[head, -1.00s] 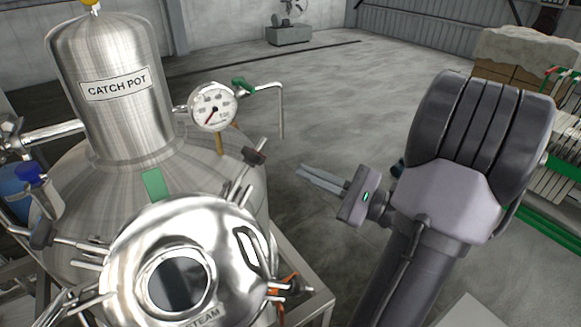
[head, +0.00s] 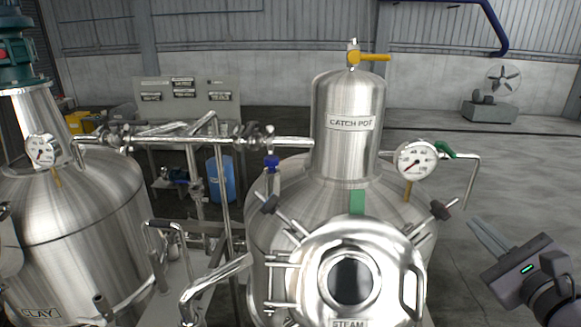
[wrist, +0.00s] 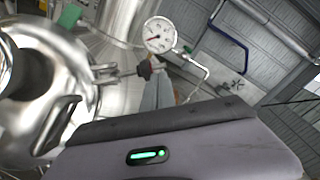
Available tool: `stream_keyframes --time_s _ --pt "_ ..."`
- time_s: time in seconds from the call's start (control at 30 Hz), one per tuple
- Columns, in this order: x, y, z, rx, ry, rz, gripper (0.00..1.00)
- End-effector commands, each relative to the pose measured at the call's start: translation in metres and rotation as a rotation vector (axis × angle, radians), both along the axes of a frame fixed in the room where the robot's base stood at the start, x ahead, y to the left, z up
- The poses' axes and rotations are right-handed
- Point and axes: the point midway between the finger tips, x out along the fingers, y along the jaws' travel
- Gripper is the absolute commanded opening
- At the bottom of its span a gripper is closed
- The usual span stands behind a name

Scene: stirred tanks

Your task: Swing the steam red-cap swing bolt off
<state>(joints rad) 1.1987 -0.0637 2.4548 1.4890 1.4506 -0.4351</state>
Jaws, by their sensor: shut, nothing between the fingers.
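The steam manway lid (head: 318,258) is a round polished cover with a sight glass and a STEAM label (head: 350,323), at the front of the catch pot tank. A swing bolt with a dark reddish-brown cap (head: 440,209) sticks out at the lid's upper right; it also shows in the wrist view (wrist: 145,68). Another bolt with a dark cap (head: 268,204) is at the upper left. Cap colours are hard to tell apart. My gripper (head: 482,232) is shut and empty, right of the upper-right bolt and slightly lower in the head view. The wrist view shows its fingers (wrist: 157,92) just below that cap; contact is unclear.
A pressure gauge (head: 416,160) and a bent pipe with a green handle (head: 446,150) stand behind the upper-right bolt. The catch pot (head: 347,100) rises behind the lid. A second tank (head: 85,225) stands at left. Floor at right is open.

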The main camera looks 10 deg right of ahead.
Motion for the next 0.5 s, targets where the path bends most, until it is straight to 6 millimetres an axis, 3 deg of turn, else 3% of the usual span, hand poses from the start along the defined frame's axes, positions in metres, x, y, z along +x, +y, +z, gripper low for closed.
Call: stream_keyframes --time_s 0.2,0.5 --pt "0.040 -0.003 0.000 0.000 0.003 0.003 0.00" --pt "0.057 -0.006 -0.003 -0.001 0.002 0.000 0.00"
